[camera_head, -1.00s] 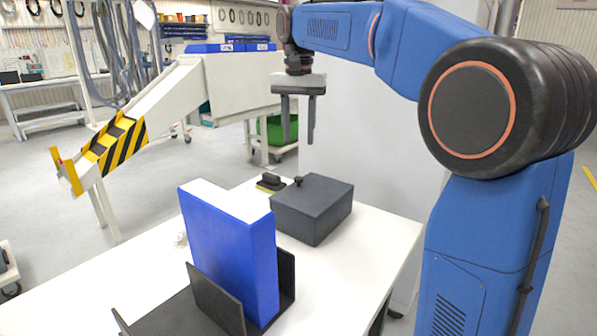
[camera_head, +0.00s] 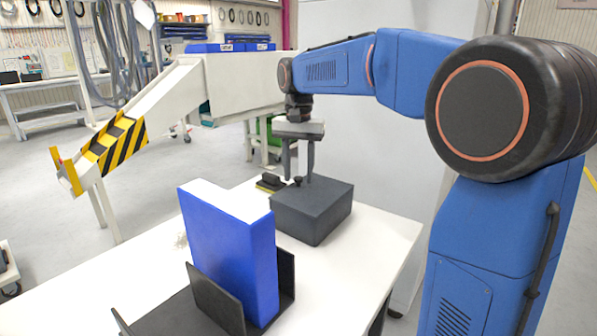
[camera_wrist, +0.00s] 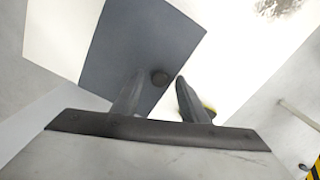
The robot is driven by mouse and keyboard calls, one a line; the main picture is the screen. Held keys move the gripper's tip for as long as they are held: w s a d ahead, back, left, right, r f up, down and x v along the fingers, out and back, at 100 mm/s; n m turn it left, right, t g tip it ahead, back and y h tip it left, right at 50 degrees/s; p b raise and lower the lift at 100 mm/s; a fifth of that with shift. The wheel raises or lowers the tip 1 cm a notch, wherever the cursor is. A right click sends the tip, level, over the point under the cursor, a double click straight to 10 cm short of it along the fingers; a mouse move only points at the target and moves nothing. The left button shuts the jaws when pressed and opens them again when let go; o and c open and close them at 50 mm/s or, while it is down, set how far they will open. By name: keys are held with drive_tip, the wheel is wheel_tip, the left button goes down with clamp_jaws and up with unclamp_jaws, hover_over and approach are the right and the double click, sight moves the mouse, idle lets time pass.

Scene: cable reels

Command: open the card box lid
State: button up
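The card box (camera_head: 311,216) is a dark grey closed box on the white table, in the head view. Its flat lid (camera_head: 322,190) has a small dark round knob (camera_head: 298,181) near its left edge. In the wrist view the lid (camera_wrist: 135,50) and the knob (camera_wrist: 160,77) also show. My gripper (camera_head: 298,182) points down over the knob end of the box. Its two fingers are apart and empty in the wrist view (camera_wrist: 154,88), with the knob just beyond the fingertips, nearly between them. I cannot tell whether a finger touches the lid.
A tall blue box file (camera_head: 236,250) stands in a dark holder (camera_head: 217,297) in front of the card box. A small black object with a yellow base (camera_head: 271,182) lies behind-left of the box. The table's right part (camera_head: 375,235) is clear.

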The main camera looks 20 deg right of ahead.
clamp_jaws()
drive_tip(key=shift+r, duration=0.1)
